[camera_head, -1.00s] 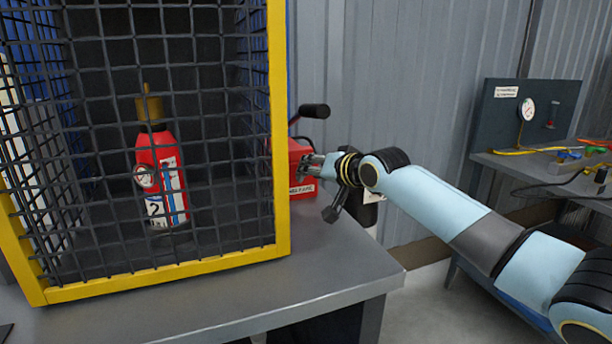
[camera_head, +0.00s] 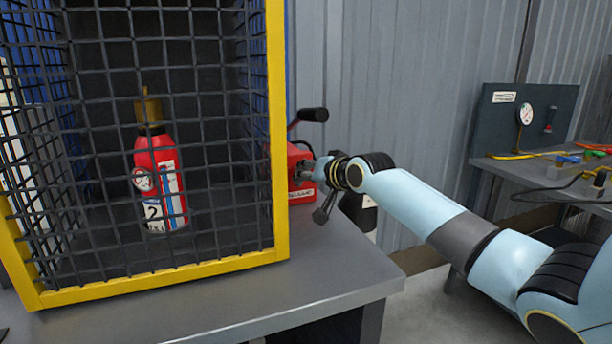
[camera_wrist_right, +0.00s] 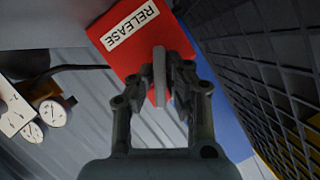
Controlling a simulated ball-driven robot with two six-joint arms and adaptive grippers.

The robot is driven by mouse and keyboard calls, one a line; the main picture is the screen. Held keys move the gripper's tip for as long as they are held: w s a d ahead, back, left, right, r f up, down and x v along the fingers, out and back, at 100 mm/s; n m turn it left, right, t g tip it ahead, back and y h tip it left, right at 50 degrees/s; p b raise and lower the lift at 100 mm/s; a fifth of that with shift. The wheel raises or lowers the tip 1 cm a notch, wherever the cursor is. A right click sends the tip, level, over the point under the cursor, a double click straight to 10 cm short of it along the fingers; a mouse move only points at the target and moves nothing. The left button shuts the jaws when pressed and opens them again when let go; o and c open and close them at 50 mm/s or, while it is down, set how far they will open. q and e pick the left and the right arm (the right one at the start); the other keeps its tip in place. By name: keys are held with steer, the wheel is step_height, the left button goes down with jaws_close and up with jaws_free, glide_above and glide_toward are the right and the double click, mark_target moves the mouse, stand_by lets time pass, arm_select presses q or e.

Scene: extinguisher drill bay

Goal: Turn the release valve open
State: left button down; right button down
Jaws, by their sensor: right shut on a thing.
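The red release box (camera_head: 299,196) stands on the grey bench just right of the cage, partly hidden by the cage post and my gripper. Its white RELEASE label (camera_wrist_right: 131,24) reads clearly in the right wrist view. The valve handle, a thin grey bar (camera_wrist_right: 159,78), shows edge-on in front of the red face. My right gripper (camera_head: 309,170) is at the front of the box. In the wrist view its fingers (camera_wrist_right: 161,72) are shut on the handle from both sides. My left gripper is not in view.
A yellow-framed mesh cage (camera_head: 160,273) holds a red extinguisher (camera_head: 157,180), close beside my gripper. A black-gripped lever (camera_head: 314,115) rises above the box. Two gauges (camera_wrist_right: 48,113) show left in the wrist view. A side bench with a gauge panel (camera_head: 520,120) stands at right.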

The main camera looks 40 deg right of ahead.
steer(key=n+h+p, duration=0.2)
steer(key=n+p, duration=0.1)
steer(key=p, duration=0.3)
steer(key=shift+a+r+g, duration=0.1)
steer(key=shift+r+g, duration=0.05)
steer(key=shift+g, duration=0.25)
steer(key=shift+n+h+p, duration=0.35)
steer(key=shift+n+h, duration=0.05)
steer(key=shift+n, duration=0.2)
steer(key=c, duration=1.4)
jaws_free()
steer(key=shift+o, duration=0.2)
